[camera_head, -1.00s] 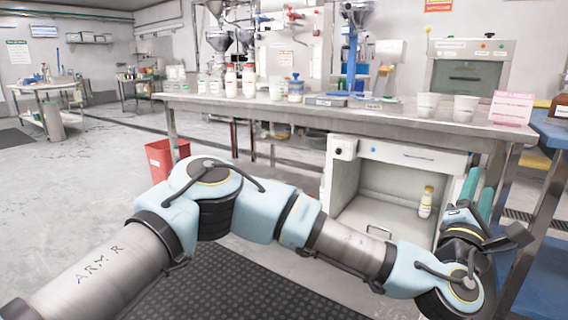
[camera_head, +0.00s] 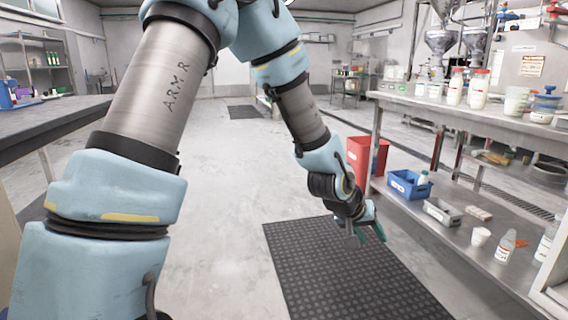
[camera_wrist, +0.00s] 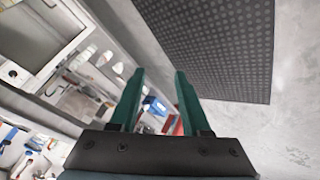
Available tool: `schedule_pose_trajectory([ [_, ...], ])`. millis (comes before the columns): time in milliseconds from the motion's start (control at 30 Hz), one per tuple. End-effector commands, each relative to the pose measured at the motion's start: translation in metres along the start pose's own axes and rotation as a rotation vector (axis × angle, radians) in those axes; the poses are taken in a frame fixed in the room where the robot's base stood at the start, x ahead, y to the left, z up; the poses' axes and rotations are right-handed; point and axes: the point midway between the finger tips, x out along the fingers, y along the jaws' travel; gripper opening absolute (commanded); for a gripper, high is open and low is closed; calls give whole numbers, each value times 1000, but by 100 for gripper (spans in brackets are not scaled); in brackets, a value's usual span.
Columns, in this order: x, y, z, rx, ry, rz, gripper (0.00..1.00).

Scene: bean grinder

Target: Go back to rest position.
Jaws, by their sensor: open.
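My gripper (camera_head: 368,234) hangs at the end of my bent arm, over the dark floor mat in the head view. In the wrist view its two green fingers (camera_wrist: 158,92) stand apart with nothing between them. It is open and empty, in free air left of the steel workbench (camera_head: 450,112). The arm arches up past the top of the head view and comes down again to the gripper.
A red bin (camera_head: 366,160) stands by the bench's far end. The lower shelf holds a blue crate (camera_head: 410,186), a grey tray (camera_head: 442,211) and bottles. A counter (camera_head: 50,122) is at left. The floor between is open.

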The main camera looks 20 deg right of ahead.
Motion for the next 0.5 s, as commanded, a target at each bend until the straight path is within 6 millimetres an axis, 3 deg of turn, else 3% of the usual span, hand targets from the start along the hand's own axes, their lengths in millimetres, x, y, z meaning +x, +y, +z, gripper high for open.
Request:
schedule_pose_trajectory([
  [33,-18,-34,-5,-10,-3,-66,47],
  [100,-43,-78,-4,-28,-22,-154,47],
  [300,-129,-189,20,-129,-100,-375,47],
  [400,-172,-227,43,-196,-144,-453,47],
  [500,-210,-253,68,-266,-186,-506,47],
])
